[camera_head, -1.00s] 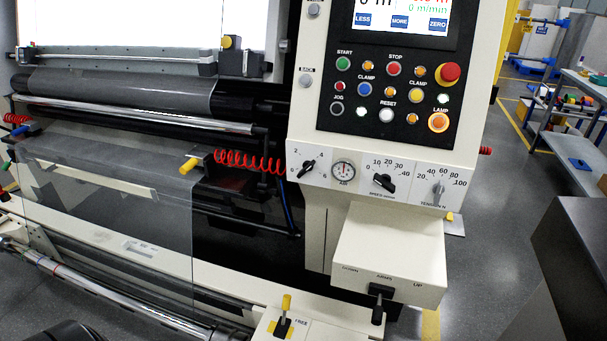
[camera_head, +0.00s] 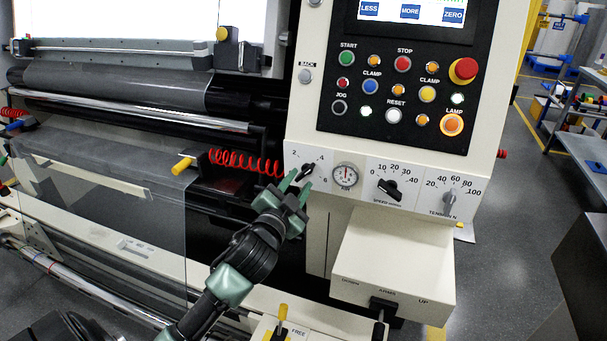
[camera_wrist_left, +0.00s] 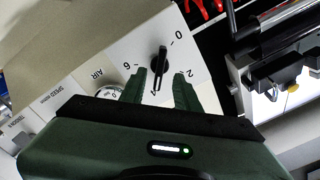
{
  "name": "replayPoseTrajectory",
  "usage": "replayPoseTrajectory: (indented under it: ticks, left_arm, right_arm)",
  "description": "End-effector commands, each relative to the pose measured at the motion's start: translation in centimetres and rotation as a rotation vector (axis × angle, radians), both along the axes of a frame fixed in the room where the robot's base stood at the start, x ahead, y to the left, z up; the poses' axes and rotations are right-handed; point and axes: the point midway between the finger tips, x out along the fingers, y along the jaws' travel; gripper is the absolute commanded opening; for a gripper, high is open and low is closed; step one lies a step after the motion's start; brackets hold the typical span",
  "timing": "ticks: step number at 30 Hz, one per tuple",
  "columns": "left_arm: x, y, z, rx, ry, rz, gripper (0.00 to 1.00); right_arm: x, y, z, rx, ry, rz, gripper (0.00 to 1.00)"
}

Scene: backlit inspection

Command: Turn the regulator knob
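The regulator knob (camera_head: 307,171) is a small black bar knob on a white plate with a 0 to 6 scale, left of the air gauge (camera_head: 346,175). It stands tilted, upper end to the right. In the left wrist view the knob (camera_wrist_left: 161,60) shows its white mark between the 2 and the 6. My left gripper (camera_head: 298,184) is open in front of the plate. In the left wrist view its two green fingers (camera_wrist_left: 159,76) lie on either side of the knob's marked end, with gaps. Contact cannot be seen. My right gripper is not in view.
The speed knob (camera_head: 388,189) and tension knob (camera_head: 450,199) sit to the right on the same strip. A button panel (camera_head: 385,137) is above. A red coiled hose (camera_head: 240,162) is close on the left. A cream box (camera_head: 392,252) juts out below right.

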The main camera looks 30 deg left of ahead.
Motion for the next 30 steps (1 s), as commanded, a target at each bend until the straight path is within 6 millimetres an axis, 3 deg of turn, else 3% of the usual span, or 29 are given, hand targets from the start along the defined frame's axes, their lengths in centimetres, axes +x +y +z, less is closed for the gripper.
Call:
replayPoseTrajectory:
  ticks: [7,17,21,30]
  left_arm:
    - [3.1,0.8,0.0,-0.001,0.002,0.001,0.32]
    - [3.6,0.8,-0.1,-0.002,0.003,0.0,0.32]
    - [3.6,0.8,-0.1,-0.002,0.003,0.0,0.0]
    - [3.6,0.8,-0.1,-0.012,0.0,0.0,0.0]
  right_arm:
    - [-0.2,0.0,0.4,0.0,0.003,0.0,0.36]
    - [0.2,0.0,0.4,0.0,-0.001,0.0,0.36]
    - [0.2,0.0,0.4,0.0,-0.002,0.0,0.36]
    - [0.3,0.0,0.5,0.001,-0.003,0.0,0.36]
